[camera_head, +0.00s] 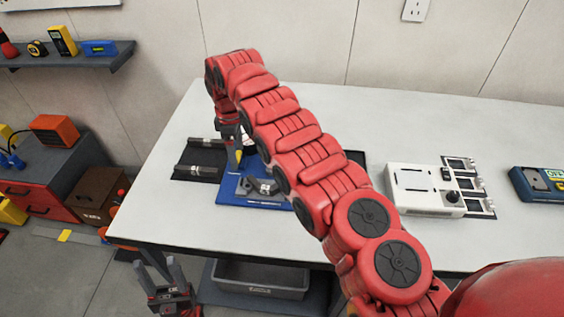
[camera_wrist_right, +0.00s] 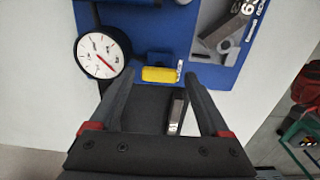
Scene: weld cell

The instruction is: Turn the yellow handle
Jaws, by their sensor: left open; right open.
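The yellow handle (camera_wrist_right: 162,74) is a short yellow cylinder at the edge of a blue fixture (camera_wrist_right: 168,25) in the right wrist view. My right gripper (camera_wrist_right: 159,85) is open, with its two dark fingertips on either side of the handle. No contact between fingers and handle is visible. In the head view, a bit of yellow, likely the handle (camera_head: 238,156), shows below the right gripper, above the blue fixture (camera_head: 230,193). My right arm hides part of the fixture. My left gripper (camera_head: 159,272) is open and empty, low in front of the table's left end.
A round dial gauge (camera_wrist_right: 102,52) sits close to the right gripper's left finger. A black tray (camera_head: 188,176) lies left of the fixture. A white control box (camera_head: 425,188) stands right on the table (camera_head: 340,110). A grey bin (camera_head: 262,280) is below the table.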

